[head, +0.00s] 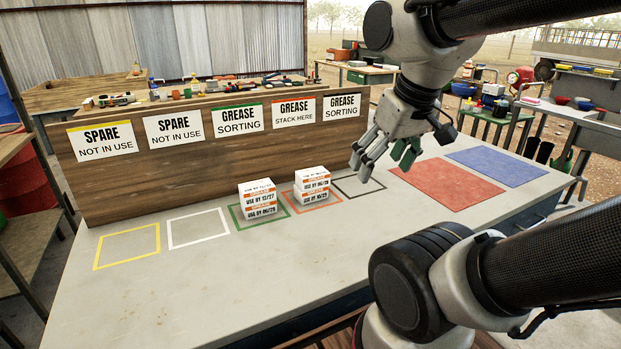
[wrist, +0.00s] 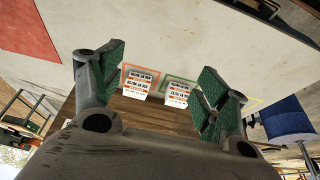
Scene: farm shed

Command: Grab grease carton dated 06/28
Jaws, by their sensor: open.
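Two stacks of small white-and-orange grease cartons stand on the bench. The stack on the green square has an upper carton (head: 257,190) that seems to read 12/27 and a lower carton (head: 261,211) that seems to read 06/28. On the orange square, the upper carton (head: 313,180) seems to read 06/28 and the lower carton (head: 314,197) seems to read 10/27. The print is small. My gripper (head: 385,157) is open and empty, above the bench and right of both stacks. In the wrist view, both stacks show between and beyond its fingers (wrist: 160,84).
Behind the squares stands a wooden board (head: 210,180) with labels for sorting, stacking and spare places. The black (head: 358,187), white (head: 198,228) and yellow (head: 127,246) squares are empty. Red (head: 446,183) and blue (head: 497,165) mats lie bare on the right.

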